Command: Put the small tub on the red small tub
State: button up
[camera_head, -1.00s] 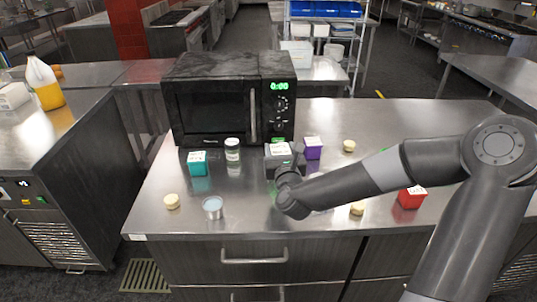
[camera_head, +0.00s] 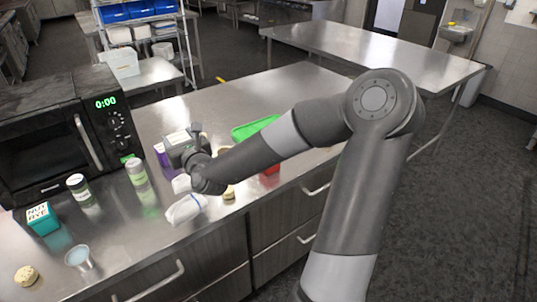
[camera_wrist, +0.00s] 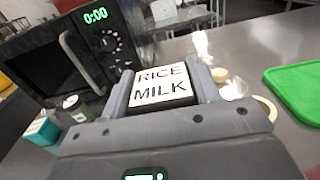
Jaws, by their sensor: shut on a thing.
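My gripper (camera_head: 180,145) is shut on a small tub with a white top label reading "RICE MILK" (camera_wrist: 160,87); its sides are mostly hidden by the fingers. It is held above the counter, right of the microwave. The red small tub (camera_head: 271,169) stands on the counter to the right of my gripper, largely hidden behind my forearm. The red tub does not show in the wrist view.
A green board (camera_head: 254,128) lies beyond the red tub. A teal tub (camera_head: 43,218) stands left. The microwave (camera_head: 45,140) bounds the left; the far counter is clear.

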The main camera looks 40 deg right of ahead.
jog(key=s+d+r+m+h, duration=0.1)
jog(key=s+d+h, duration=0.1)
jog(key=s+d, duration=0.65)
jog(key=s+d+r+m+g+h, duration=0.1)
jog(key=s+d+r+m+h, duration=0.15)
jog(key=d, duration=1.05)
jog(key=s+d+r+m+h, duration=0.1)
jog(key=s+d+h, duration=0.1)
jog(key=s+d, duration=0.65)
jog(key=shift+w+a+f, duration=0.55)
jog(key=shift+w+f, duration=1.3)
jog(key=shift+w, duration=0.2)
jog(key=shift+w+a+f, duration=0.55)
jog(key=shift+w+f, duration=1.3)
jog(key=shift+w, duration=0.2)
jog(key=shift+w+a+f, duration=0.55)
jog(key=shift+w+f, duration=1.3)
jog(key=shift+w, duration=0.2)
jog(key=shift+f, duration=0.1)
jog(key=o, duration=1.1)
